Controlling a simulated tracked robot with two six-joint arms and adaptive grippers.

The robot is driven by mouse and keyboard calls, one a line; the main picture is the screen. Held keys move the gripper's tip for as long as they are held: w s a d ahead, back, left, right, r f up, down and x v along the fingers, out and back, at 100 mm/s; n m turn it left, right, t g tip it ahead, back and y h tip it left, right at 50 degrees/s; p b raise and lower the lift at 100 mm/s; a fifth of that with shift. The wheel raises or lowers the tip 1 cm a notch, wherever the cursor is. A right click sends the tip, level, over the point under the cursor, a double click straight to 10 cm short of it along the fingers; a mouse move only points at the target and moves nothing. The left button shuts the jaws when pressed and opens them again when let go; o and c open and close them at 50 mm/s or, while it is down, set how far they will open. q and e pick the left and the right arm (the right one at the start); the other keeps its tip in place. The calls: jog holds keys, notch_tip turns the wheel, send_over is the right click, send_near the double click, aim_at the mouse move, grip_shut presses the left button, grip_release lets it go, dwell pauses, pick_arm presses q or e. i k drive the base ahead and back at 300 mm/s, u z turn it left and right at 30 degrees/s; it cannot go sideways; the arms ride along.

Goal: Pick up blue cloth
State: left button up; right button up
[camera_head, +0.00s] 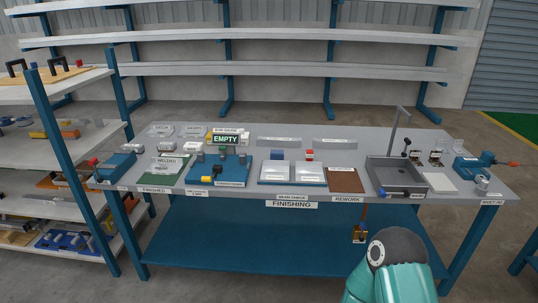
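I cannot pick out a blue cloth for certain in the head view. Small blue-grey items (14,121) lie on the left rack's middle shelf, but they are too small to tell what they are. Neither of my grippers shows. A teal link of my own arm stands at the bottom right, in front of the bench's lower shelf.
A grey workbench (240,203) with a blue lower shelf (240,240) spans the middle. It carries blue fixtures (218,168), a brown rework mat (346,180), a dark grey tray (396,173) with a post and a green mat (165,172). A loaded rack (58,150) stands left.

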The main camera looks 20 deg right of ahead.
aim_at(275, 154)
jog(key=u, duration=0.3)
jog(key=i, duration=1.6)
jog(key=z, duration=0.45)
